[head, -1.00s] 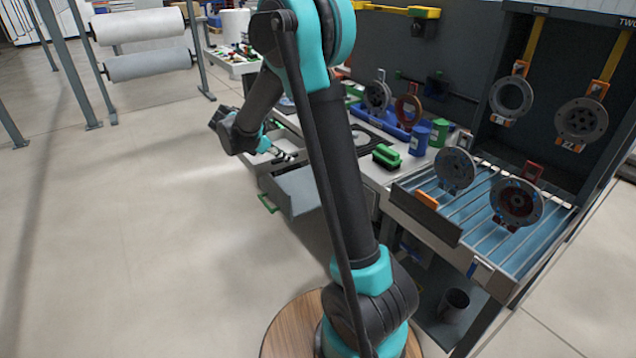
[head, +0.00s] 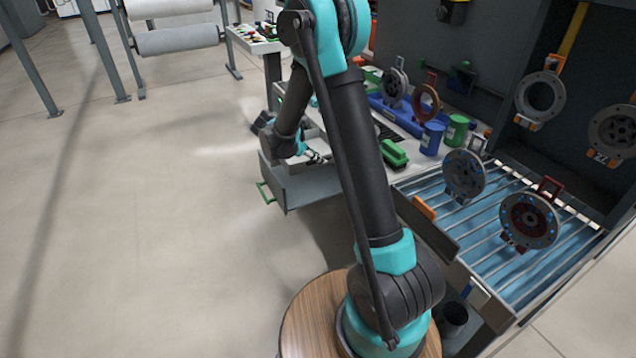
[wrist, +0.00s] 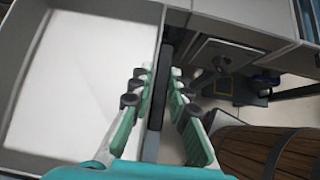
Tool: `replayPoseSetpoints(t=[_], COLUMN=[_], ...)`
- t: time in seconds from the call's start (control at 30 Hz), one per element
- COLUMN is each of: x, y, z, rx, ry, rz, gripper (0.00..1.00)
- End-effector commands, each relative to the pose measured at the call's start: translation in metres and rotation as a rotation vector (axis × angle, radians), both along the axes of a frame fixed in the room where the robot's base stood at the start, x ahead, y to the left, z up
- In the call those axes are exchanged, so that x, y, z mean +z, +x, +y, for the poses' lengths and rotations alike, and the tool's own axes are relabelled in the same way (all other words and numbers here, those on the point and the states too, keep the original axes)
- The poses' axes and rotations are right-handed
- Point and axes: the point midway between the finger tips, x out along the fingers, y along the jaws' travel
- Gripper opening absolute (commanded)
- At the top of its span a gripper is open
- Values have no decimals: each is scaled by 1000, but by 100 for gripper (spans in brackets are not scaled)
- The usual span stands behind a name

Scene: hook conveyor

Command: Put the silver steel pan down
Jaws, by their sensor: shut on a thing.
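The floor at left is clear.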

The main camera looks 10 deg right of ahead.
Motion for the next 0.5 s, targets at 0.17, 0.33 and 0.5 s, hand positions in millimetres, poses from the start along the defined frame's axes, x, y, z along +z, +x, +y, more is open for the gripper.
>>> replayPoseSetpoints(t=[0.17, 0.33, 0.5], x=[-40, -65, -73], y=[1, 1, 0], z=[0, 0, 0], rx=[0, -1, -1], ry=[-1, -1, -1], rz=[0, -1, -1], gripper=[0, 0, 0])
